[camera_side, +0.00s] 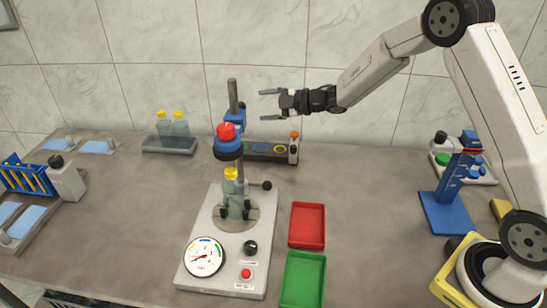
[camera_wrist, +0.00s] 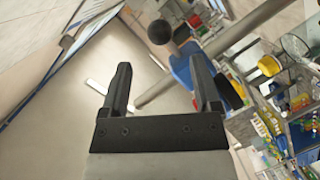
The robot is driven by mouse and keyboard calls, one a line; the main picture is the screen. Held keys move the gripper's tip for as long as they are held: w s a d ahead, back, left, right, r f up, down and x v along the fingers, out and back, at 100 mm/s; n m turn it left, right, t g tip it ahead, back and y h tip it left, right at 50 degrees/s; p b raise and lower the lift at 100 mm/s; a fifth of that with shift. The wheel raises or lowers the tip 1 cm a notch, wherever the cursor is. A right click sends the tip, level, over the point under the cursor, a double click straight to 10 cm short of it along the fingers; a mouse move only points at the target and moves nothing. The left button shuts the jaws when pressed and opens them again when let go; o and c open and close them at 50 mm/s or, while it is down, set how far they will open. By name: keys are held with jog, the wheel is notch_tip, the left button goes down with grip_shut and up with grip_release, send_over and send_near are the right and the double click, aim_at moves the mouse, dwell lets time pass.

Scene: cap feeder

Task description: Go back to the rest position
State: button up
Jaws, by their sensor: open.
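My gripper (camera_side: 268,104) is open and empty in the side view. It is held in the air, pointing left, at the right of the upper part of the press column. In the wrist view my gripper (camera_wrist: 160,85) shows two dark fingers spread apart with nothing between them. The capping press (camera_side: 222,245) stands on the table below and left of it. A bottle with a yellow cap (camera_side: 231,185) stands upright in the press, under the red-topped blue head (camera_side: 226,140).
A red tray (camera_side: 307,226) and a green tray (camera_side: 303,280) lie right of the press. Two yellow-capped bottles (camera_side: 172,122) stand on a grey tray behind it. A feeder with coloured rings (camera_side: 262,149) is below my gripper. A blue stand (camera_side: 450,198) is at right.

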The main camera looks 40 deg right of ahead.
dwell(0.3)
jog(key=s+f+m+g+h, duration=0.2)
jog(key=s+m, duration=0.4)
jog(key=s, duration=0.4)
jog(key=s+d+f+m+g+h, duration=0.1)
jog(key=s+m+g+h, duration=0.3)
jog(key=s, duration=0.7)
jog(key=s+f+m+g+h, duration=0.2)
jog(key=s+m+g+h, duration=0.1)
jog(key=s+m, duration=0.6)
jog(key=shift+s+d+f+g, duration=0.2)
jog(key=shift+s+f+g, duration=0.2)
jog(key=shift+s, duration=0.7)
